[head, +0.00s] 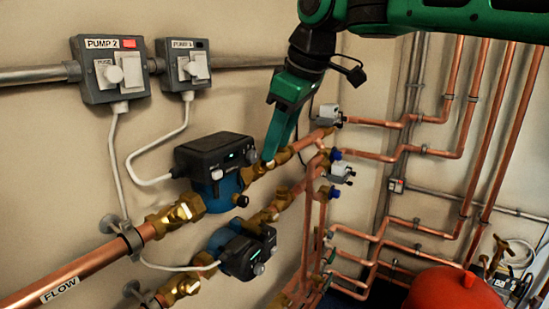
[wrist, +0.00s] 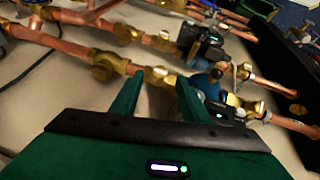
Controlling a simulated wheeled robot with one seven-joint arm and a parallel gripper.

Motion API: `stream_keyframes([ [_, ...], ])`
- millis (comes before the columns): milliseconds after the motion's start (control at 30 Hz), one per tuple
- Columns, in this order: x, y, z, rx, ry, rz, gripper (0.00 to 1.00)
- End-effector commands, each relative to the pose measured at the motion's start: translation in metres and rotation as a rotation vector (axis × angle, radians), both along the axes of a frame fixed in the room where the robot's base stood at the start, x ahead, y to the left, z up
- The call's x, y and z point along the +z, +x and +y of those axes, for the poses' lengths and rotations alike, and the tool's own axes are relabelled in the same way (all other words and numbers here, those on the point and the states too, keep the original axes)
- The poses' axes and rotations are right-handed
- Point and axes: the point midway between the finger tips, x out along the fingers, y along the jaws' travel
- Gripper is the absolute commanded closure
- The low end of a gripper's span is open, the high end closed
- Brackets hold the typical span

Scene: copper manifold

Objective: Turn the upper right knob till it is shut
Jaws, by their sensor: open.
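My gripper (head: 268,155) is green and points down at the pipework to the right of the upper pump (head: 212,155). Its fingertips are in front of or beside a brass valve fitting (head: 255,174) on the upper copper pipe. In the wrist view my gripper (wrist: 160,79) is open, with brass and copper pipework beyond the gap and nothing clearly held. I cannot tell whether the fingertips touch the fitting. No knob stands out clearly there; the fingers may hide it. A small dark knob (head: 241,201) shows below the fitting, beside the pump.
A lower pump (head: 245,252) sits below, with brass fittings on both sides. Switch boxes (head: 110,70) hang on the wall at upper left. Copper pipes and valve heads (head: 330,114) crowd the right. A red vessel (head: 455,292) stands at lower right.

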Motion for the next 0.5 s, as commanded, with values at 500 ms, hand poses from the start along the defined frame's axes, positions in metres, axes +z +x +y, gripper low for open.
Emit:
stream_keyframes([
  [500, -0.041, 0.014, 0.011, 0.000, 0.000, 0.000, 0.58],
])
